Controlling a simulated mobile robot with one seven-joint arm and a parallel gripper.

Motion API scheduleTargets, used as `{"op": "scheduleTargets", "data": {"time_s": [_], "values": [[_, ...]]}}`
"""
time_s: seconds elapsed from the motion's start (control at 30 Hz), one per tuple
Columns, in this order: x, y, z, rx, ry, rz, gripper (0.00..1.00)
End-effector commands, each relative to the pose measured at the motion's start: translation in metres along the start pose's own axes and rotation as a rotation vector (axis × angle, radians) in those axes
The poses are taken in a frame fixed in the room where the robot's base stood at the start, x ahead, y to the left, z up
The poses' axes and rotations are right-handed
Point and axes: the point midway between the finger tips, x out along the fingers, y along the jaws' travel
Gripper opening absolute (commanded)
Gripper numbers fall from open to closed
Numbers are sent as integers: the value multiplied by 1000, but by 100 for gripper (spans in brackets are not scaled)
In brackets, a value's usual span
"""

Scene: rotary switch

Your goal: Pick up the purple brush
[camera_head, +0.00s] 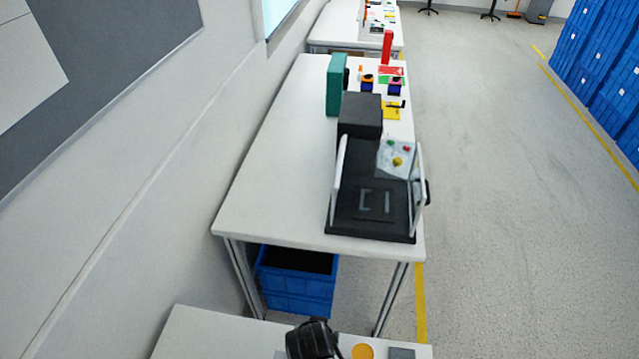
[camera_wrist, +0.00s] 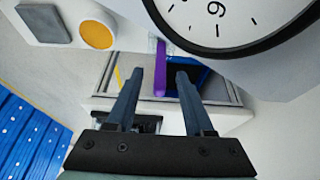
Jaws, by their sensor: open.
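The purple brush (camera_wrist: 160,72) shows in the wrist view as a slim purple bar near the top middle, with its upper end beside a small pale piece. My gripper (camera_wrist: 159,74) is open, its two dark fingers pointing up the picture. The purple bar appears in the gap between the fingertips, and I see no finger touching it. I cannot tell whether it is between the fingers in depth or beyond them. The brush is not visible in the head view.
A round clock-like dial (camera_wrist: 222,20) is close above the right finger. An orange disc (camera_wrist: 97,35) and grey square (camera_wrist: 43,22) lie at upper left. In the head view, a white table (camera_head: 275,170) carries a black fixture (camera_head: 350,225); a blue crate (camera_head: 297,290) is below.

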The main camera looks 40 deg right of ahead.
Motion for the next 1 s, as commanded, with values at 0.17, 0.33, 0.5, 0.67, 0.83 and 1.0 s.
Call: {"op": "scheduleTargets", "data": {"time_s": [0.17,0.33,0.5,0.67,0.83,1.0], "values": [[5,0,0,0,0,0,52],[5,0,0,0,1,0,51],[5,0,0,0,0,0,20],[5,0,0,0,0,0,0],[5,0,0,0,0,0,0],[5,0,0,0,0,0,0]]}}
